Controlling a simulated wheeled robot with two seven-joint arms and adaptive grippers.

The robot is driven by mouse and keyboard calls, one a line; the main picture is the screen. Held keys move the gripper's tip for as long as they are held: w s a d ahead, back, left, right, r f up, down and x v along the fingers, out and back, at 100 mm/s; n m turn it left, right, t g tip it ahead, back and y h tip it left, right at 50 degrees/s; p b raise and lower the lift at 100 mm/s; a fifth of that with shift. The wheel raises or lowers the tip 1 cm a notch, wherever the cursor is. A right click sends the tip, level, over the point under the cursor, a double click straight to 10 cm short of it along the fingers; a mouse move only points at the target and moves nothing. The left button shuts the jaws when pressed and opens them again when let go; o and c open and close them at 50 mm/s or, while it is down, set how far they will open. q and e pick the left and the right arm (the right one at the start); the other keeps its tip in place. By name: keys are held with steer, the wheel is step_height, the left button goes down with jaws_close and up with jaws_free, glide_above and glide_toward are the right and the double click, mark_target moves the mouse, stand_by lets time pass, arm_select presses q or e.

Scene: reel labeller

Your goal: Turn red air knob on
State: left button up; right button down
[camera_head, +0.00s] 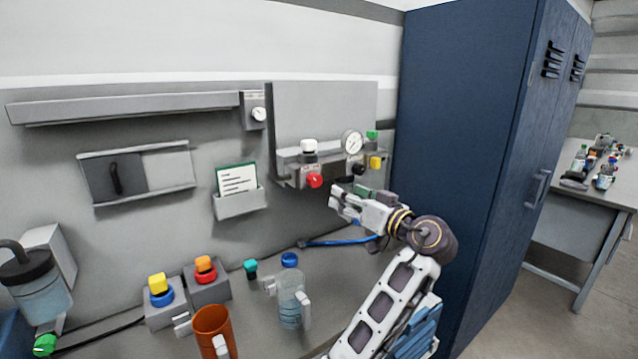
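The red air knob (314,180) is a small round red knob at the lower front of a grey wall-mounted air unit (290,157), in the middle of the head view. My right gripper (337,201) is just below and to the right of the knob, pointing left. It appears apart from the knob, and nothing shows in its grasp. Its fingers are too small to tell whether they are open or shut. I cannot read the knob's setting. My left gripper is not in view.
A pressure gauge (352,142) and a yellow block (375,162) are right of the knob. Below are a water bottle (290,294), an orange cup (212,330) and button boxes (208,285). A blue hose (340,241) lies behind. A blue cabinet (465,150) bounds the right.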

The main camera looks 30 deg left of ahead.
arm_select(q)
glide_toward(317, 181)
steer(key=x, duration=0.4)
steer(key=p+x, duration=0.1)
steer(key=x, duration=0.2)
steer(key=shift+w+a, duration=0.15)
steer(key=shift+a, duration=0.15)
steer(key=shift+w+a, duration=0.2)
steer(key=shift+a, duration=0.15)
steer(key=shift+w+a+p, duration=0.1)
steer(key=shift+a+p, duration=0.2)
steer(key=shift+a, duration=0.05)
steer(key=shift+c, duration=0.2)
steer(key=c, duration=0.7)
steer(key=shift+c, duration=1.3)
arm_select(e)
steer(key=s, duration=0.1)
steer(key=s+d, duration=0.1)
steer(key=s, duration=0.1)
steer(key=shift+s+d+r, duration=0.15)
steer(key=shift+d+r, duration=0.05)
